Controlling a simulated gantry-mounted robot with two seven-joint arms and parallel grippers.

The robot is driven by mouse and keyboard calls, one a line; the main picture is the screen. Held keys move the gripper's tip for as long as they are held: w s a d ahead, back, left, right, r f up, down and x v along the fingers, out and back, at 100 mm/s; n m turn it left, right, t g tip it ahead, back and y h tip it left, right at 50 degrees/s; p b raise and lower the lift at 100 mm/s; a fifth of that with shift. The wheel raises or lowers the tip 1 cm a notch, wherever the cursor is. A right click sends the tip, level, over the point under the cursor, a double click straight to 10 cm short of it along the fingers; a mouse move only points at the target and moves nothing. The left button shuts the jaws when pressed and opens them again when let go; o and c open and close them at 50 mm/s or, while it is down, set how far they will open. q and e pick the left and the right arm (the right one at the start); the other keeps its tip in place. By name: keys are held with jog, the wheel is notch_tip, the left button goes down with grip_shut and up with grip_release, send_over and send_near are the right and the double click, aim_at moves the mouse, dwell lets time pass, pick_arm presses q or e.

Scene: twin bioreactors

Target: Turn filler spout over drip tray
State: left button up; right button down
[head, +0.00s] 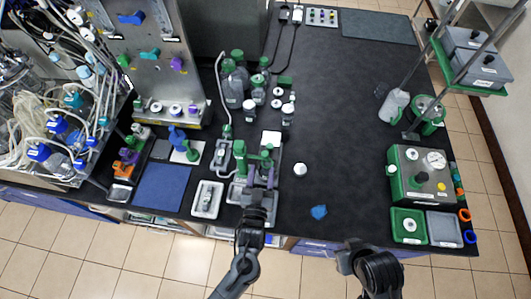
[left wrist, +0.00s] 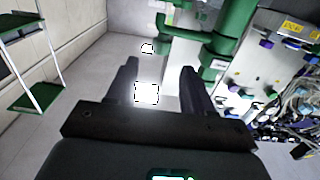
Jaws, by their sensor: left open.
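The filler (head: 268,160) has a green body and green pipes on a pale base near the bench's front edge. In the left wrist view its green post (left wrist: 222,40) and a green side pipe (left wrist: 183,35), seemingly the spout, fill the upper middle. My left gripper (head: 262,178) is open in front of the filler, fingers pointing at it. The fingers (left wrist: 160,82) show nothing between them but bright background patches; contact is unclear. A pale tray (head: 207,212) holding a small item stands left of the filler; whether it is the drip tray I cannot tell. My right gripper (head: 347,258) is blurred and dark at the bottom.
A blue mat (head: 163,187) lies left. A green instrument box (head: 421,175) stands right. The middle-right bench is clear.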

aim_at(265, 153)
pick_arm(q)
jog(key=w, duration=0.5)
jog(key=w+d, duration=0.1)
jog(key=w, duration=0.1)
jog(key=shift+w, duration=0.4)
grip_shut()
